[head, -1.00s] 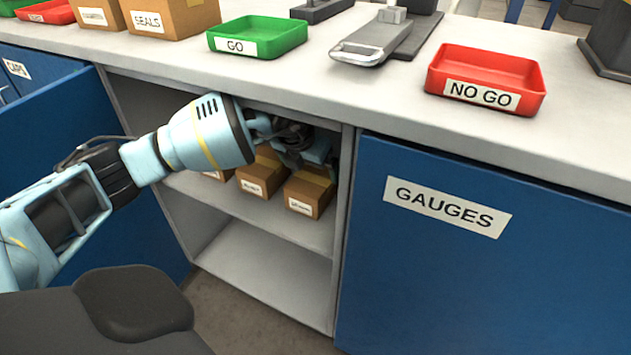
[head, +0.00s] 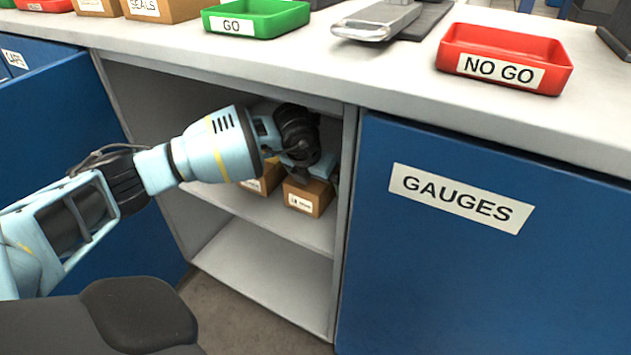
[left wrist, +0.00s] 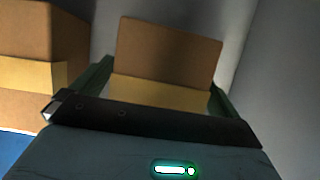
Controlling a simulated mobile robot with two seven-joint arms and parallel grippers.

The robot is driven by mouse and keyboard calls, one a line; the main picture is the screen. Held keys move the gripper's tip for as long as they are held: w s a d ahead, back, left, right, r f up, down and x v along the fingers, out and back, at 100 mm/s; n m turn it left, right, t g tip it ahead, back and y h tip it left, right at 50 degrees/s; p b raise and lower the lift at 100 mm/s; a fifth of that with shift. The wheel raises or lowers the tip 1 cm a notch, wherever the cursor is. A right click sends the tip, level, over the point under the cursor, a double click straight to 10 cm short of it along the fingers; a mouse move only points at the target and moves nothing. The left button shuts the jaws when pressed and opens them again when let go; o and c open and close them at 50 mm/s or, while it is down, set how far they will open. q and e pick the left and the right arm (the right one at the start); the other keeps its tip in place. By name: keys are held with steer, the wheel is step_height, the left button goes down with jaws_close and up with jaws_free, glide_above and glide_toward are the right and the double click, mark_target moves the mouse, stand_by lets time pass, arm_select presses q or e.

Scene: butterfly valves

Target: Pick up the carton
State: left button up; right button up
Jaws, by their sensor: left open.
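A brown carton (head: 305,197) with a white label stands at the right end of the cabinet's middle shelf, near the side wall. My left gripper (head: 318,166) is inside the cabinet, just above this carton, and hides part of its top. In the left wrist view the carton (left wrist: 168,52) with its yellowish tape band lies ahead, between the two open dark green fingers. The jaws are open; whether a finger touches the carton cannot be told. A second carton (head: 257,187) stands to its left, partly behind my wrist; it also shows in the left wrist view (left wrist: 28,60). My right gripper is not in view.
The shelf (head: 240,208) is low under the countertop (head: 330,75). A grey side wall (left wrist: 285,80) is close on the right. An open blue door (head: 60,110) stands left, and the shut GAUGES door (head: 440,270) right. The lower compartment (head: 265,275) is empty.

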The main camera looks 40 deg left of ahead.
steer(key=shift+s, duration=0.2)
arm_select(q)
steer(key=shift+f, duration=0.1)
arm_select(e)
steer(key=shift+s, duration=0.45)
arm_select(q)
steer(key=shift+f, duration=0.1)
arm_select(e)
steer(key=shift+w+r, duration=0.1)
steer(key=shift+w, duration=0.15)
